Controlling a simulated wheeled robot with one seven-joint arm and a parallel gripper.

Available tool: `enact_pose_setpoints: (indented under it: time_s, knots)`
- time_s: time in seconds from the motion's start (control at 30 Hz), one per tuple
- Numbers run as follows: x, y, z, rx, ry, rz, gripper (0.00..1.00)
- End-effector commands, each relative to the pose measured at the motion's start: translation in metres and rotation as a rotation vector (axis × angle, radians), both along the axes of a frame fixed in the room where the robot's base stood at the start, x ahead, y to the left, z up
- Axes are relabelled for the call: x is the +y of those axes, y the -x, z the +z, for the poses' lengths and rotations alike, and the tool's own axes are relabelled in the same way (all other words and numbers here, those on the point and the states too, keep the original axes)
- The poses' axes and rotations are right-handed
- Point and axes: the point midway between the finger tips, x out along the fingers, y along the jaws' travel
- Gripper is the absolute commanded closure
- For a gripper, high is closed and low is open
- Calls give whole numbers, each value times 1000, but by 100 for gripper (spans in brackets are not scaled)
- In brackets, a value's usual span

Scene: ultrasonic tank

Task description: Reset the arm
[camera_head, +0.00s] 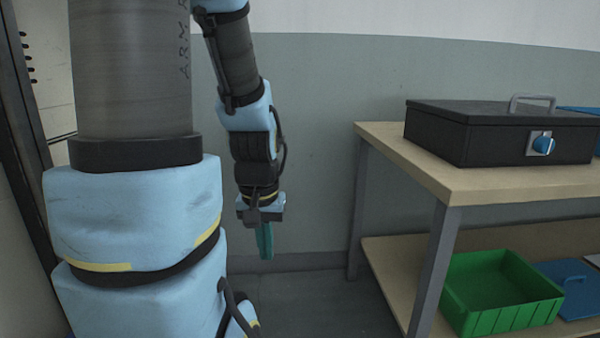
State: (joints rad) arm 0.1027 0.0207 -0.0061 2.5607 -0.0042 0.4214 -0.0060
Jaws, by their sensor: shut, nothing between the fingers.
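My arm fills the left of the head view, in light blue and dark grey. Its end hangs down near the middle of the picture. My gripper (265,240) points downward, with teal fingers that are shut with nothing between them. It hangs in free air in front of the grey wall, left of the workbench and apart from it.
A wooden workbench (400,150) with grey legs stands at the right. A black lidded tank (435,135) with a handle and blue knob (543,145) sits on top. A green crate (500,315) and a blue lid-like item (575,280) are on the lower shelf.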

Motion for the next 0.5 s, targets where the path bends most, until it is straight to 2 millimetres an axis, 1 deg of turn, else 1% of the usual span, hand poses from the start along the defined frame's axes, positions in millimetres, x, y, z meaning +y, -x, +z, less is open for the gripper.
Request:
enact_pose_setpoints:
  time_s: [0.03,0.5]
  knots:
    - [0,0,35,0,0,0,100]
    - [0,0,185,0,0,-1,100]
